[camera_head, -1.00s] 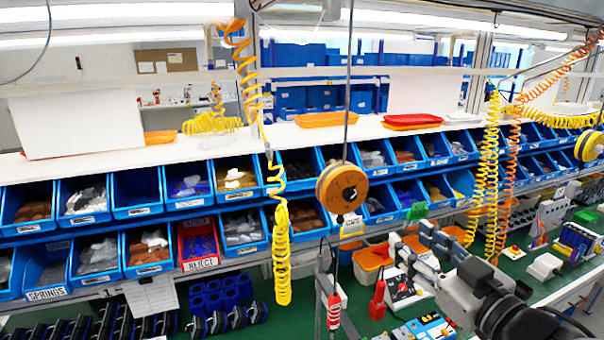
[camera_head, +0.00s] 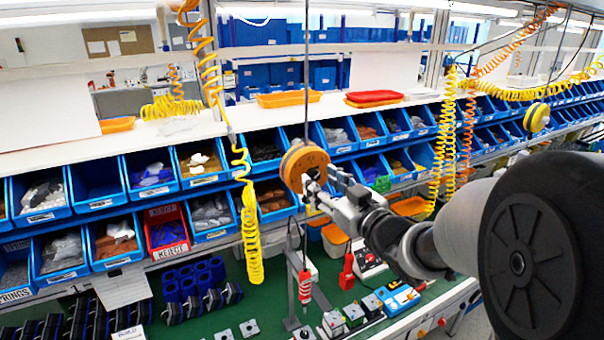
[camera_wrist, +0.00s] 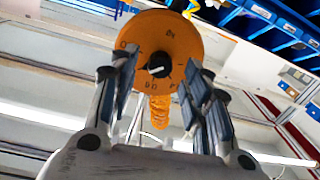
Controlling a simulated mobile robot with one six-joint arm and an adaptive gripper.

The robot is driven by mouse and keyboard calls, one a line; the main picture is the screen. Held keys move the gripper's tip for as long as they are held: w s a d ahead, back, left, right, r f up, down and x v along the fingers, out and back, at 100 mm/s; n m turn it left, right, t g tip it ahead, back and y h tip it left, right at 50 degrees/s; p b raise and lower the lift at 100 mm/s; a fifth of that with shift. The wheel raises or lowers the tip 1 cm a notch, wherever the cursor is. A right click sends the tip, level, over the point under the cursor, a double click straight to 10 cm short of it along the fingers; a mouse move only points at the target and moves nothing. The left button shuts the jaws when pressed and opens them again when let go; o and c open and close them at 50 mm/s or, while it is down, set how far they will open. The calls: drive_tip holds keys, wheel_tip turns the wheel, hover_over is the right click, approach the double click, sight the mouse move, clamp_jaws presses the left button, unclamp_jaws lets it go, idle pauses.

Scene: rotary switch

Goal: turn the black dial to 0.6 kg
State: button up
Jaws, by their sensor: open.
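The black dial (camera_wrist: 160,64) sits at the centre of a round orange balancer (camera_wrist: 183,42), which hangs from a cable. The balancer also shows in the head view (camera_head: 297,160). A white mark is visible on the dial, with markings around it too blurred to read for certain. My gripper (camera_wrist: 158,78) is open, its two fingers on the left and right of the dial in the wrist view. I cannot tell whether they touch it.
A yellow coiled hose (camera_head: 250,230) hangs left of the balancer. Blue bins (camera_head: 98,182) line the shelf behind. A red-and-white handle (camera_head: 305,286) hangs below. A second, yellow balancer (camera_head: 537,118) hangs at the right. The green bench (camera_head: 262,305) holds several small parts.

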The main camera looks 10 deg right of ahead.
drive_tip(key=shift+x, duration=0.85)
clamp_jaws()
